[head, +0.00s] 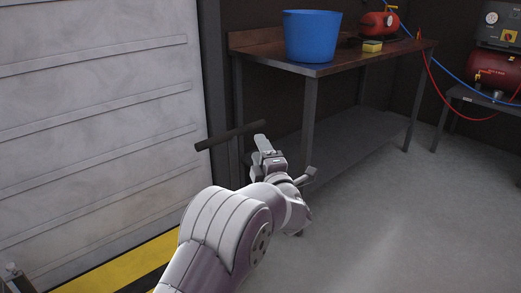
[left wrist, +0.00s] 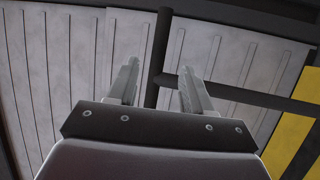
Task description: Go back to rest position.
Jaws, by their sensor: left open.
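My left gripper (head: 284,158) is open in the head view, with its arm reaching in from the bottom. In the left wrist view its two fingers (left wrist: 160,72) stand apart and hold nothing I can make out. A dark T-shaped bar (head: 229,136) stands just left of the gripper in the head view. In the left wrist view this dark bar (left wrist: 161,40) shows between and beyond the fingers; I cannot tell whether it touches them. My right gripper is in neither view.
A ribbed pale panel (head: 95,120) fills the left, above yellow-black floor striping (head: 125,268). A workbench (head: 345,62) holds a blue bucket (head: 311,37), a small red tank (head: 376,25) and a yellow block (head: 372,46). A red compressor (head: 490,65) stands far right. Grey floor (head: 400,220) is clear at right.

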